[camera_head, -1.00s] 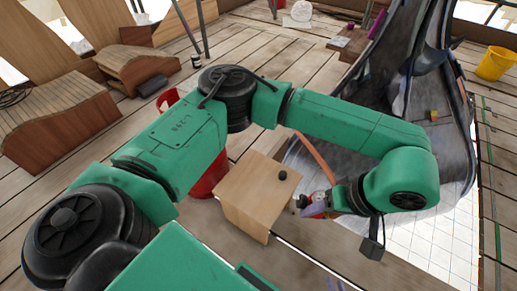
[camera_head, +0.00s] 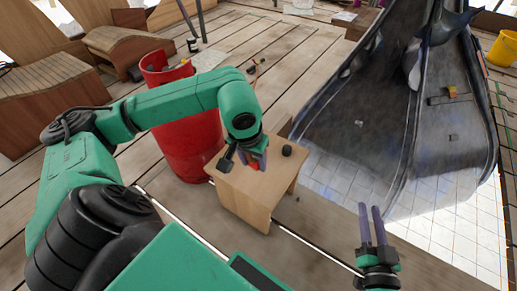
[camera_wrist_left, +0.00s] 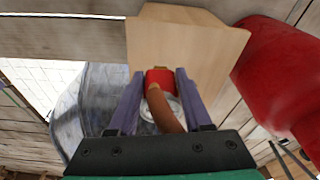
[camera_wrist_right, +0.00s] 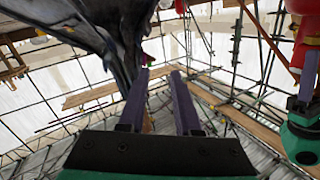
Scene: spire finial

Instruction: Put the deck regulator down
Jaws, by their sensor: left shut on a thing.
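The deck regulator, a red body (camera_wrist_left: 160,78) with a brown-orange hose and a pale round part, sits between the purple fingers of my left gripper (camera_wrist_left: 158,100). In the head view, my left gripper (camera_head: 257,160) is shut on it at the top of a small wooden stand (camera_head: 247,190). Little of the red regulator (camera_head: 254,165) shows there, and I cannot tell whether it touches the stand. My right gripper (camera_head: 372,225) is open and empty, to the right of the stand; its spread fingers also show in the right wrist view (camera_wrist_right: 160,95).
A small black knob-like thing (camera_head: 287,150) is on the stand, right of my left gripper. A red barrel (camera_head: 188,140) stands close to the stand's left. A large dark curved metal form (camera_head: 370,120) rises at the right.

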